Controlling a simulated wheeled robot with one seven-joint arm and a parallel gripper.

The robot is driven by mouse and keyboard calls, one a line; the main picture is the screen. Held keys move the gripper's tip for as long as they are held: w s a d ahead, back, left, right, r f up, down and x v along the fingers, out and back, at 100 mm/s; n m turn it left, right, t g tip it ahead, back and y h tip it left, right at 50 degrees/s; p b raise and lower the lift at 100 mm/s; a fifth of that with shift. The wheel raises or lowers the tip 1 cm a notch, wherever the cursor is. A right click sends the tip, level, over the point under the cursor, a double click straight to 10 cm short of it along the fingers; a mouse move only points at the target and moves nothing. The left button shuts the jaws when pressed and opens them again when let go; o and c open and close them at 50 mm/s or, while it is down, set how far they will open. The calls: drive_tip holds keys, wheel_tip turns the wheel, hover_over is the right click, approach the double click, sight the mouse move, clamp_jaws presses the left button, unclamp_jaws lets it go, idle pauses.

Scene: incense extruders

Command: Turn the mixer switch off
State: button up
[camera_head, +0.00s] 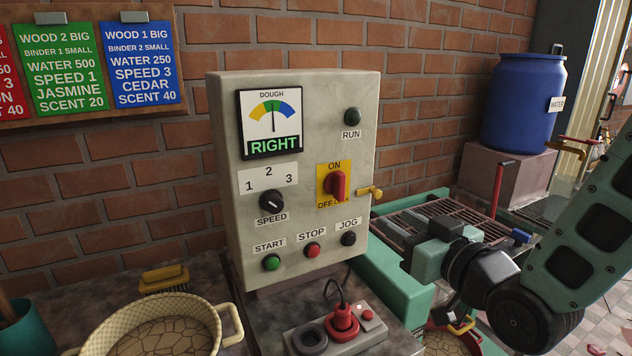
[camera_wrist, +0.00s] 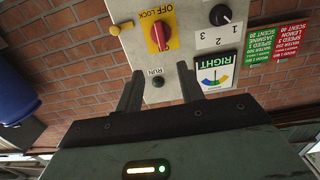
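The mixer switch (camera_head: 337,186) is a red rotary handle on a yellow plate on the grey control box (camera_head: 228,180). "ON" is printed above it and "OFF" with a partly hidden "LOCK" below. The handle stands about upright, along the ON–OFF line. In the wrist view, the picture is upside down and the red switch (camera_wrist: 158,34) shows beyond my fingers. My gripper (camera_wrist: 159,82) is open and empty, its two dark fingers apart, with the dark RUN lamp (camera_wrist: 158,81) seen between them. In the head view my arm is right of the box; its fingers are not clear.
A brass peg (camera_head: 370,192) sticks out from the box's right edge beside the switch. The speed knob (camera_head: 271,201), START (camera_head: 271,262), STOP (camera_head: 312,250) and JOG (camera_head: 348,239) buttons share the panel. A red plug (camera_head: 341,322) stands below. A blue barrel (camera_head: 523,105) is at right.

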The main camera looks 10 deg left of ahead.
drive_tip(key=p, duration=0.5)
approach(343, 181)
drive_tip(key=x, duration=0.8)
drive_tip(key=shift+x, duration=0.8)
drive_tip(key=shift+c, duration=0.4)
clamp_jaws()
